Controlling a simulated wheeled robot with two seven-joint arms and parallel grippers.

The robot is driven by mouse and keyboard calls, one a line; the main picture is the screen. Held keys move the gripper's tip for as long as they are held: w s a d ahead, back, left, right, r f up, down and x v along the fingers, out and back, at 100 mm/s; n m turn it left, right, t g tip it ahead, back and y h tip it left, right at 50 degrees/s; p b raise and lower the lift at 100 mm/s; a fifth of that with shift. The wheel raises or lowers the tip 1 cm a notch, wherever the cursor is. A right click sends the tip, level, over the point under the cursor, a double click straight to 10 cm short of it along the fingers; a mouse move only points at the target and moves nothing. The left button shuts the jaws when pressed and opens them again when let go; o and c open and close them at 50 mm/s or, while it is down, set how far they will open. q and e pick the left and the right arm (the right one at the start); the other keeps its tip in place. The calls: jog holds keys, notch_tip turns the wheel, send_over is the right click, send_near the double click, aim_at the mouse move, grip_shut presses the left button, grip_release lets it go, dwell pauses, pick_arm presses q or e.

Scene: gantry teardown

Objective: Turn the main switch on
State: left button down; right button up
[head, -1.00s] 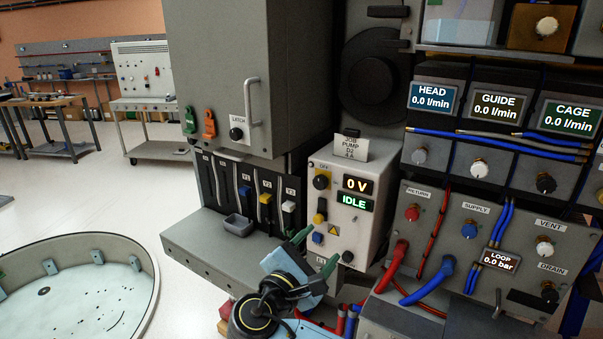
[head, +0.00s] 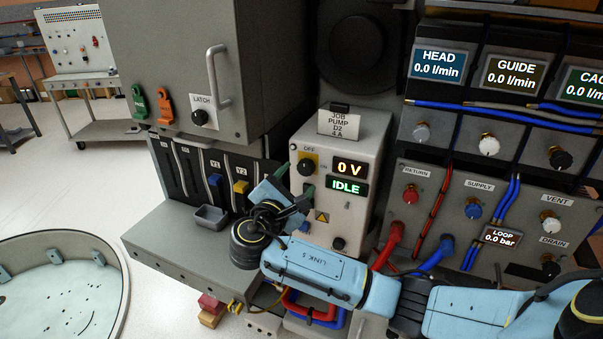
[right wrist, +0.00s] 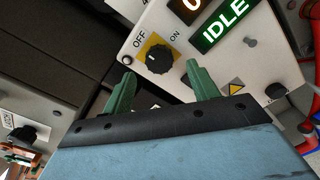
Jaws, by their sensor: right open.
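The main switch (head: 306,167) is a black rotary knob on a yellow plate, marked OFF and ON, on the white power box (head: 358,130). My right gripper (head: 296,183) is open in front of the box, just below the knob. In the wrist view its green fingers (right wrist: 160,75) stand apart, one to each side below the knob, with nothing between them. My left gripper is not in view.
A grey cabinet with a LATCH knob (head: 199,117) and handle overhangs at left. Below it are coloured switches (head: 241,187) and a small grey tray (head: 211,217). Hoses and valve panels (head: 464,203) crowd the right. A round tub (head: 60,300) stands at lower left.

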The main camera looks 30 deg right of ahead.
aim_at(304, 171)
jog(key=shift+x, duration=1.95)
jog(key=shift+a, duration=0.1)
jog(key=c, duration=1)
